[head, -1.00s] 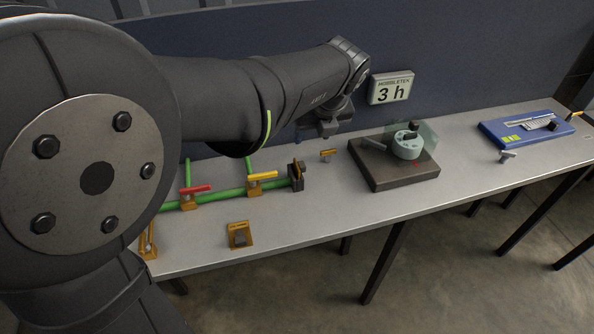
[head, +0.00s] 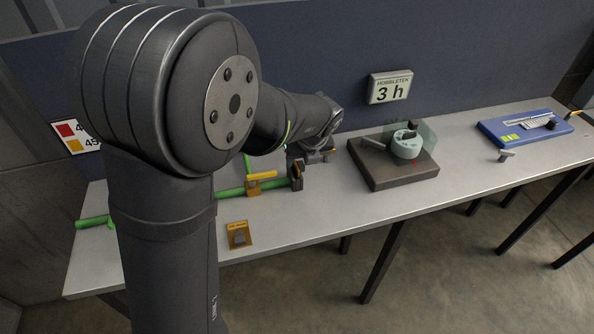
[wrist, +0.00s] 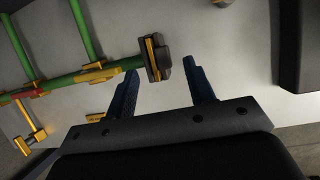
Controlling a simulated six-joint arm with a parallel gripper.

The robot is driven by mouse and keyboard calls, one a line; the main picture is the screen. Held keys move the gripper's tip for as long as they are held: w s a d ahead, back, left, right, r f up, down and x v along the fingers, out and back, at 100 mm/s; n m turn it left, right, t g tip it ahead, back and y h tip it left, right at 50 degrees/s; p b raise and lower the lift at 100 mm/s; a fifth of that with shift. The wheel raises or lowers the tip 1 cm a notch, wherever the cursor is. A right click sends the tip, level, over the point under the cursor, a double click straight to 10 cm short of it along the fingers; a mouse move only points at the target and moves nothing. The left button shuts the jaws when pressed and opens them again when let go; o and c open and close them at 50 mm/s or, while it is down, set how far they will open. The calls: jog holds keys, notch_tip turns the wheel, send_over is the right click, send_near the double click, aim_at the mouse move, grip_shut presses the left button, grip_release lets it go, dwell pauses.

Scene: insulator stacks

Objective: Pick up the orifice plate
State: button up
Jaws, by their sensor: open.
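What looks like the orifice plate (wrist: 151,56) is a thin orange-yellow piece set between dark clamp blocks (wrist: 164,66) at the end of a green pipe. In the head view the dark clamp (head: 297,181) stands at the pipe's right end, just below my wrist. My gripper (wrist: 159,66) is open, with blue fingers. In the wrist view the clamp lies between and a little beyond the fingertips, and nothing is held. Whether a finger touches it I cannot tell. In the head view my fingers are mostly hidden behind my wrist.
An orange stand (head: 239,236) is in front. A dark block (head: 393,178) with a grey round part stands right; a blue tray (head: 520,142) lies farther right.

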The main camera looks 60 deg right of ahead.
aim_at(300, 164)
jog(key=shift+x, duration=1.7)
jog(key=shift+d, duration=0.1)
grip_shut()
notch_tip(300, 164, up, 18)
jog(key=shift+f, duration=0.25)
dwell(0.4)
